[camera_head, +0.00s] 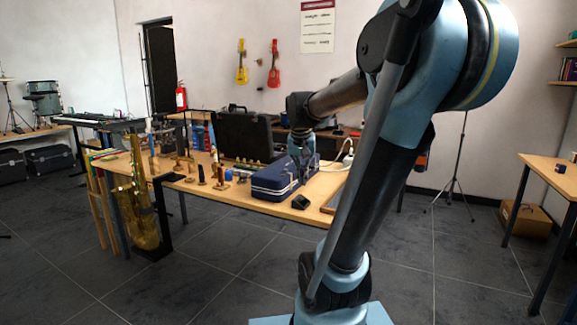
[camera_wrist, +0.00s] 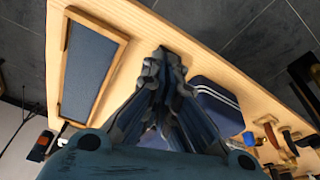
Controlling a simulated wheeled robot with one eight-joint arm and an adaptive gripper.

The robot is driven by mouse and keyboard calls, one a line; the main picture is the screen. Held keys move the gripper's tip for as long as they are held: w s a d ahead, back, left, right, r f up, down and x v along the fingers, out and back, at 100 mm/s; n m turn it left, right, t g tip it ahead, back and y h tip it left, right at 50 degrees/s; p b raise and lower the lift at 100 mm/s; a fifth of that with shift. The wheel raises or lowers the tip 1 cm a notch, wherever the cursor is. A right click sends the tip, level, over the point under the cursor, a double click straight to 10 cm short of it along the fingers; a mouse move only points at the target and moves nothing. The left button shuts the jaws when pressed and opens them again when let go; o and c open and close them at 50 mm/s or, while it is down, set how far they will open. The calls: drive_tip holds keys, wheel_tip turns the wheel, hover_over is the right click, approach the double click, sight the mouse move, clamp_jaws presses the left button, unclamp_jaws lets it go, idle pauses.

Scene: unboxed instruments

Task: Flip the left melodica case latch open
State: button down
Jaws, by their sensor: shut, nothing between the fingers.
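The melodica case (camera_head: 272,183) is a dark blue box with pale stripes, lying closed near the front right of the wooden table. In the wrist view its striped corner (camera_wrist: 218,100) shows to the right of my fingers. Its latches are too small or hidden to make out in either view. My gripper (camera_wrist: 164,58) is shut and empty, with its fingertips over bare table beside the case. In the head view my gripper (camera_head: 303,160) is by the case's right rear part, partly blurred into it. I cannot tell whether it touches the case.
A wood-rimmed tray with a dark blue inside (camera_wrist: 66,85) lies left of my fingers in the wrist view. A small black object (camera_head: 300,202) sits in front of the case. An open black case (camera_head: 238,135) and several brass pieces (camera_head: 248,164) stand behind and left. A saxophone (camera_head: 138,205) stands before the table.

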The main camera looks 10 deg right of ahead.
drive_tip(key=w+r+m, duration=0.2)
drive_tip(key=w+r, duration=0.3)
drive_tip(key=w, duration=0.7)
drive_tip(key=r+m+h, duration=0.1)
drive_tip(key=r+m, duration=0.1)
hover_over(290, 170)
drive_tip(key=shift+s+a+f, duration=0.15)
drive_tip(key=shift+s+a, duration=0.1)
drive_tip(key=shift+s, duration=0.1)
drive_tip(key=x, duration=1)
drive_tip(key=shift+w, duration=0.25)
drive_tip(key=shift+s+a, duration=0.6)
drive_tip(key=shift+s, duration=0.3)
drive_tip(key=shift+s+a, duration=0.55)
drive_tip(key=shift+s, duration=0.2)
drive_tip(key=shift+s+a, duration=0.7)
drive_tip(key=shift+s, duration=0.3)
